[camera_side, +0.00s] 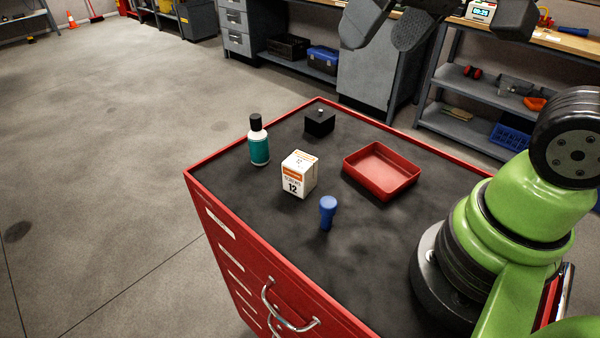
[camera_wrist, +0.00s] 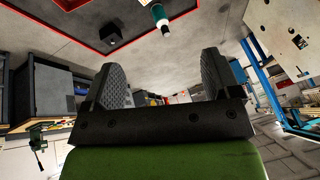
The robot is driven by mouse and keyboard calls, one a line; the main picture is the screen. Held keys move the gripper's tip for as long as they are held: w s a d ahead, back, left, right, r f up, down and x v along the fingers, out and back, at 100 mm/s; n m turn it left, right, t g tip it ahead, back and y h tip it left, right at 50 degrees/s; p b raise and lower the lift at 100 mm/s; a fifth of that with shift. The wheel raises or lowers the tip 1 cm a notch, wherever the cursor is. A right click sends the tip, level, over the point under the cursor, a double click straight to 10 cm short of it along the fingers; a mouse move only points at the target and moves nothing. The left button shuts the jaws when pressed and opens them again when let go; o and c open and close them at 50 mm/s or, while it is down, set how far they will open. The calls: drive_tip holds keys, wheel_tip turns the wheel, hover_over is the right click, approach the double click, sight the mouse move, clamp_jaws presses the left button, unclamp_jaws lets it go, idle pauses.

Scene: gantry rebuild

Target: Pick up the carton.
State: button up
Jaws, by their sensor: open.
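The carton (camera_side: 299,174) is a small white box with an orange band and a "12" on its side. It stands upright on the dark top of the red tool cabinet (camera_side: 219,238), near the middle, with nothing touching it. My gripper (camera_side: 388,30) is at the top edge of the side view, high above the cabinet and well apart from the carton. In the wrist view my gripper (camera_wrist: 165,76) shows two dark ridged fingers spread wide with nothing between them.
A teal bottle (camera_side: 259,146) with a black cap stands behind left of the carton. A black box (camera_side: 320,123) is behind it, a red tray (camera_side: 381,171) to its right, and a blue object (camera_side: 327,212) in front right. The wrist view also shows the bottle (camera_wrist: 160,15) and black box (camera_wrist: 111,34).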

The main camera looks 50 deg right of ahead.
drive_tip(key=w+f+n+g, duration=0.2)
drive_tip(key=w+f+g, duration=0.1)
drive_tip(key=w+f, duration=0.55)
drive_tip(key=n+g+h, duration=0.1)
drive_tip(key=n+g, duration=0.1)
approach(298, 159)
drive_tip(key=shift+s+a+f, duration=0.15)
drive_tip(key=shift+s+a, duration=0.05)
drive_tip(key=f, duration=0.7)
drive_tip(key=shift+w, duration=0.25)
drive_tip(key=shift+f, duration=2.8)
drive_tip(key=shift+c, duration=0.5)
drive_tip(key=c, duration=1)
